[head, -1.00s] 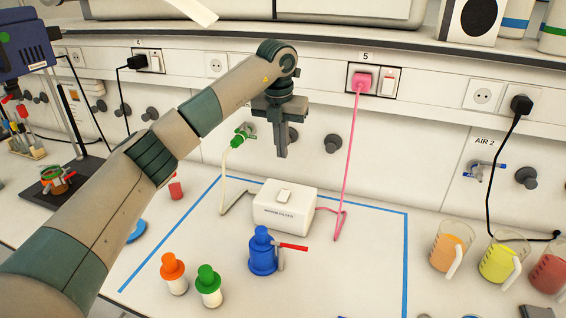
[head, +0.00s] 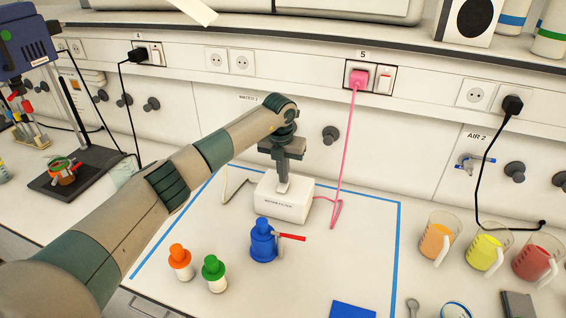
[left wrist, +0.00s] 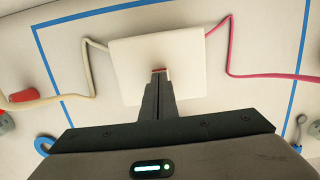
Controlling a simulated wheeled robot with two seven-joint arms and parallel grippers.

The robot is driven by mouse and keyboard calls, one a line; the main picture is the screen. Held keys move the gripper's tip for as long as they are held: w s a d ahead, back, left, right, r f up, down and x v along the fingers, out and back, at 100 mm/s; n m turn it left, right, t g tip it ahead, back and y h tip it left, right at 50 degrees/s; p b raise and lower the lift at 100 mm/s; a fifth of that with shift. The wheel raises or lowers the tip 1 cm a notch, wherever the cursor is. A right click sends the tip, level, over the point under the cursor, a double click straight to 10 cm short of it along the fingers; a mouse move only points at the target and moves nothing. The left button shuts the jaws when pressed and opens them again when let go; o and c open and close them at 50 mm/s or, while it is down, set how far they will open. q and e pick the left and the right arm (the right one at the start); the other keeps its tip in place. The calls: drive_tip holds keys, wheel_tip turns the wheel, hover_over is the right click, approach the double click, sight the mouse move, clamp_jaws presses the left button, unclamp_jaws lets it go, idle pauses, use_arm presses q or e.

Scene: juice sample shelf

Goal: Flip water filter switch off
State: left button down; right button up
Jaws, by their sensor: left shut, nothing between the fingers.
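The water filter is a white box (head: 281,206) on the bench inside a blue tape outline, with a cream hose on its left and a pink cable on its right. My left gripper (head: 283,187) is shut and empty, pointing down with its fingertips at the switch on the box's top. In the left wrist view the fingertips (left wrist: 158,74) overlap the switch (left wrist: 159,70), of which a reddish sliver shows beside them. The fingers hide most of the switch, so I cannot tell its position or whether they touch it. My right gripper is not in view.
A blue bottle (head: 262,243) with a red lever stands in front of the box. Orange-capped (head: 180,263) and green-capped (head: 214,274) bottles stand front left. Beakers of juice (head: 437,243) stand at the right. The pink cable (head: 346,140) runs up to the wall socket.

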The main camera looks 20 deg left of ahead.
use_arm(q)
drive_tip(key=shift+f, duration=0.25)
drive_tip(key=shift+w+f+b, duration=0.15)
drive_tip(key=shift+f+b, duration=0.2)
drive_tip(key=shift+b, duration=0.4)
drive_tip(key=shift+r, duration=0.2)
drive_tip(key=shift+s+p, duration=0.2)
drive_tip(key=shift+p, duration=0.15)
drive_tip(key=shift+s+p, duration=0.4)
drive_tip(key=shift+s, duration=0.25)
drive_tip(key=shift+r, duration=0.15)
